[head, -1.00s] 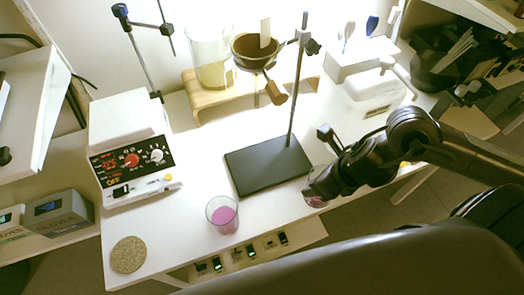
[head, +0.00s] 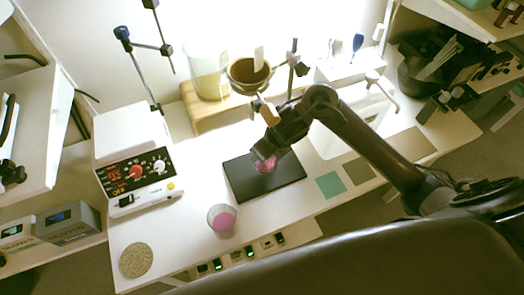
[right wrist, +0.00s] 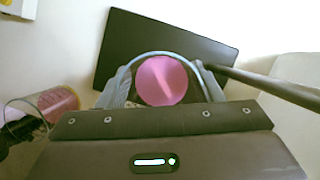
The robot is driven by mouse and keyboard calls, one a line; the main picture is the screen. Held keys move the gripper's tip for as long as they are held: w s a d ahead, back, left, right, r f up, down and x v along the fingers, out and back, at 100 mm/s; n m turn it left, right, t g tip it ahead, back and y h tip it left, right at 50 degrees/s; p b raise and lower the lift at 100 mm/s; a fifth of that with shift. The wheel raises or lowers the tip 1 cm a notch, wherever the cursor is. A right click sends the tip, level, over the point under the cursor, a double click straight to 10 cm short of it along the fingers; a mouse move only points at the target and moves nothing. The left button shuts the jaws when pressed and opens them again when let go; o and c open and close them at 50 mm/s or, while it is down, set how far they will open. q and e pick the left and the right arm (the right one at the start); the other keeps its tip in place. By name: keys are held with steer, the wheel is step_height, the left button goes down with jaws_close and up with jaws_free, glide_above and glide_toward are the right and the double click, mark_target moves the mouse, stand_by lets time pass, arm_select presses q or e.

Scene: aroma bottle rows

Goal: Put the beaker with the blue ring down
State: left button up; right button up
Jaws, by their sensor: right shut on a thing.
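The held beaker (head: 265,164) contains pink liquid and appears over the black stand base (head: 290,185) in the head view. In the right wrist view I look down into this beaker (right wrist: 162,80), and a pale blue ring (right wrist: 150,54) runs around its rim. My right gripper (head: 268,154) is shut on it, with one finger on each side. I cannot tell whether its bottom touches the base. A second beaker (head: 221,218) with pink liquid stands on the white table to the left, apart from the gripper. My left gripper is in neither current view.
The stand's rod (right wrist: 265,86) rises close to the right of the held beaker. Teal (head: 330,185), grey-brown (head: 359,171) and beige (head: 411,143) squares lie bare at the right. A hotplate (head: 135,165) and round cork pad (head: 136,260) are at the left.

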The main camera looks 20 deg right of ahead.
steer(key=shift+w+a+r, duration=0.15)
steer(key=shift+w+a, duration=0.15)
steer(key=shift+w, duration=0.25)
steer(key=shift+s+d+f+b, duration=0.1)
steer(key=shift+f+b, duration=0.2)
steer(key=shift+f, duration=1.55)
steer(key=shift+f, duration=0.1)
steer(key=o, duration=1.1)
